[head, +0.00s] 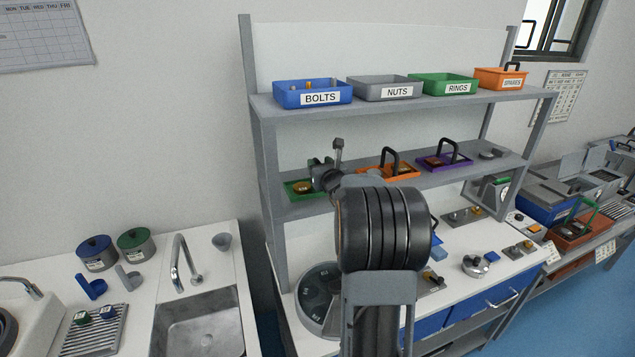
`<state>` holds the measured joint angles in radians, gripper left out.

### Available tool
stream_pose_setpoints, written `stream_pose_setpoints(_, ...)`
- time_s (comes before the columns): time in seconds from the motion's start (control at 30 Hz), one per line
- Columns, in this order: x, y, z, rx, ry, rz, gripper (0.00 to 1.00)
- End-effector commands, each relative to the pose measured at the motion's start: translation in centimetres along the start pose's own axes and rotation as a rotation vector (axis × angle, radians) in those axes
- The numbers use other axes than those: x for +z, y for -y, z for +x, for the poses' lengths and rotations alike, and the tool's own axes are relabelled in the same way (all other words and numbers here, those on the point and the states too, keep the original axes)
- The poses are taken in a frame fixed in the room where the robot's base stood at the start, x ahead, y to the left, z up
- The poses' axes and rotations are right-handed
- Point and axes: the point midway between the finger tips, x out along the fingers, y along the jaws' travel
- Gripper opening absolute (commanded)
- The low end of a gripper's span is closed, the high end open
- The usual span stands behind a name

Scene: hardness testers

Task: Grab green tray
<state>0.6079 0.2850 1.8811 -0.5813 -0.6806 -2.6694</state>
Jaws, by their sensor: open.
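A small green tray (291,194) sits at the left end of the middle shelf, with a round brass-coloured piece in it. Its right part is hidden behind my gripper and wrist. My gripper (324,167) is at the tray's right side in the picture, close to it. The gripper is open. I cannot tell whether it touches the tray or how the fingers stand to the tray's handle.
An orange tray (403,172) and a purple tray (460,162), both with black handles, stand to the right on this shelf. Labelled bins, including a green RINGS bin (444,84), fill the top shelf (262,104) above. The shelf's left upright (270,190) is close to the green tray.

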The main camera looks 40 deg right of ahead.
Motion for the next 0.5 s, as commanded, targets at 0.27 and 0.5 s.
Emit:
stream_pose_setpoints(0.27,-0.01,-0.01,-0.02,0.0,0.0,0.0,0.36)
stream_pose_setpoints(0.5,0.0,-0.01,-0.03,0.0,0.0,0.0,0.13)
